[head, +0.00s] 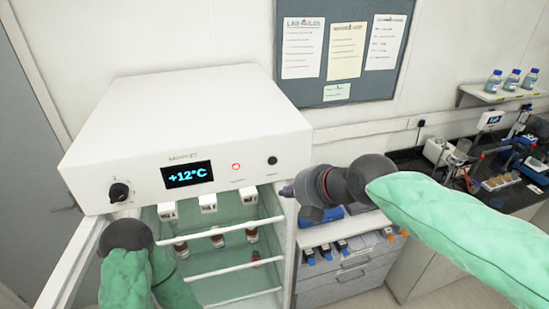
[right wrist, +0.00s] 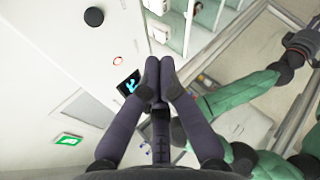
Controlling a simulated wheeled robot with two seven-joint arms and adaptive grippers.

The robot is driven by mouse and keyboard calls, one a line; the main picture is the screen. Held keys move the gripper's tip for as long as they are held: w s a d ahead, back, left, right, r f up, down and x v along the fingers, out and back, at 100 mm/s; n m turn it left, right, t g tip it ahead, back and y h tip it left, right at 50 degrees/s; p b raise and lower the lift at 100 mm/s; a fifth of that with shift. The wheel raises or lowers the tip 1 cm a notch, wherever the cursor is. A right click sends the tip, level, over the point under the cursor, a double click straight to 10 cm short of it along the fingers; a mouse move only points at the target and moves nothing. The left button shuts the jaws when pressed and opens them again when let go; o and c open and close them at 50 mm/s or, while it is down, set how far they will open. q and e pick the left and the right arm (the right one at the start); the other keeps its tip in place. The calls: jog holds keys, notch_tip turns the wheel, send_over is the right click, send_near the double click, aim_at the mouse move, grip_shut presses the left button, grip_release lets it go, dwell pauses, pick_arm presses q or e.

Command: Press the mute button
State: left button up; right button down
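The white cabinet's front panel carries a black round button (head: 272,160) at its right, with a label too small to read; I take it as the mute button. In the right wrist view the black button (right wrist: 93,17) is at the top, apart from the fingers. A red-ringed light (head: 236,167) and a display (head: 187,175) reading +12°C are left of it. My right gripper (head: 287,191) is just below and right of the button, not touching it. Its fingers are together and empty in the right wrist view (right wrist: 159,64). My left arm is at lower left; its fingers are hidden.
A black knob (head: 119,191) is on the panel's left. Below, the open cabinet has shelves (head: 238,267) with several vials and small white boxes. A drawer unit (head: 345,275) stands right of it. A notice board (head: 340,50) hangs behind.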

aim_at(273, 161)
jog(key=shift+w+a, duration=0.1)
jog(key=shift+w, duration=0.05)
jog(key=shift+w+a+p, duration=0.45)
jog(key=shift+w, duration=0.9)
jog(key=shift+w+a+p, duration=0.4)
jog(key=shift+w+p, duration=0.05)
jog(key=shift+w, duration=0.95)
jog(key=shift+w+a+p, duration=0.45)
jog(key=shift+w, duration=0.9)
jog(key=shift+w+a+f+b, duration=0.1)
jog(key=shift+w+b, duration=0.2)
jog(key=shift+w+a, duration=0.15)
jog(key=shift+w, duration=0.25)
jog(key=shift+s+d+b, duration=0.25)
jog(key=shift+s+b, duration=0.5)
